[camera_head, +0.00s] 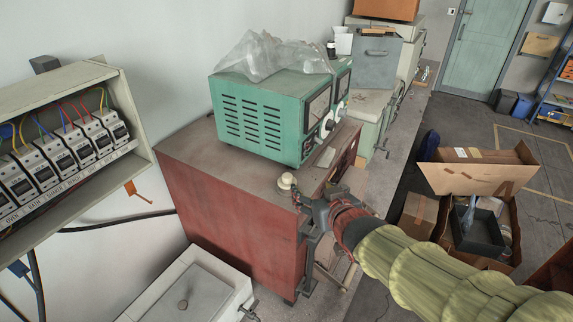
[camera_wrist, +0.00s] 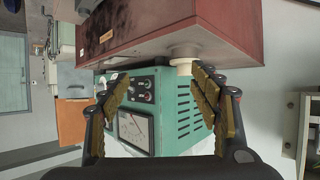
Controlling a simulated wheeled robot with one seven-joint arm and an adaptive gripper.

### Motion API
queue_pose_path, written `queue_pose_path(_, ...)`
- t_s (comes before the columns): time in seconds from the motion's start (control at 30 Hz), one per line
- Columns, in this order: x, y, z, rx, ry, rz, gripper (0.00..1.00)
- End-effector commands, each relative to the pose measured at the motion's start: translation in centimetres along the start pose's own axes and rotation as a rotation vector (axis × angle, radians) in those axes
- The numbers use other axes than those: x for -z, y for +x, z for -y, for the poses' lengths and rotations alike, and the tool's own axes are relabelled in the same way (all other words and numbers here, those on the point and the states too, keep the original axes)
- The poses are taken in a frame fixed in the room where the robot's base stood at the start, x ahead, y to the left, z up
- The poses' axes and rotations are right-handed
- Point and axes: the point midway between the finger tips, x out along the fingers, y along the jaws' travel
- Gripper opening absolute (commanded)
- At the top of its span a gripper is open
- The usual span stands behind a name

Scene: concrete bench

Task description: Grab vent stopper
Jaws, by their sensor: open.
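The vent stopper appears to be the small cream round knob (camera_head: 287,181) standing on top of the red cabinet, near its front right corner. In the wrist view, which is upside down, the cream stopper (camera_wrist: 183,66) shows beside the tip of the right-hand finger. My gripper (camera_head: 303,196) is just right of the stopper at the cabinet's edge. In the wrist view my gripper (camera_wrist: 160,80) is open with nothing between its padded fingers. I cannot tell whether a finger touches the stopper.
The red cabinet (camera_head: 225,205) carries a green meter box (camera_head: 260,118) with a clear plastic bag (camera_head: 270,55) on top, behind the stopper. A breaker panel (camera_head: 130,165) is at the left, and a white sink (camera_head: 160,300) is below. Cardboard boxes (camera_head: 470,178) stand on the floor at right.

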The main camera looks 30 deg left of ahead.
Motion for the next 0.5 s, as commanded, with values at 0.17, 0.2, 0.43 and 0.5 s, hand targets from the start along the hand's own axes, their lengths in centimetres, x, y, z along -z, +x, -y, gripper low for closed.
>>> queue_pose_path(0.17,1.6,1.7,4.1,0.084,-0.021,-0.044,0.63)
queue_pose_path(0.2,1.6,2.0,4.4,0.091,-0.021,-0.047,0.63)
queue_pose_path(0.43,1.7,4.3,4.7,0.093,-0.021,-0.051,0.63)
queue_pose_path(0.5,1.7,4.8,4.7,0.093,-0.022,-0.051,0.63)
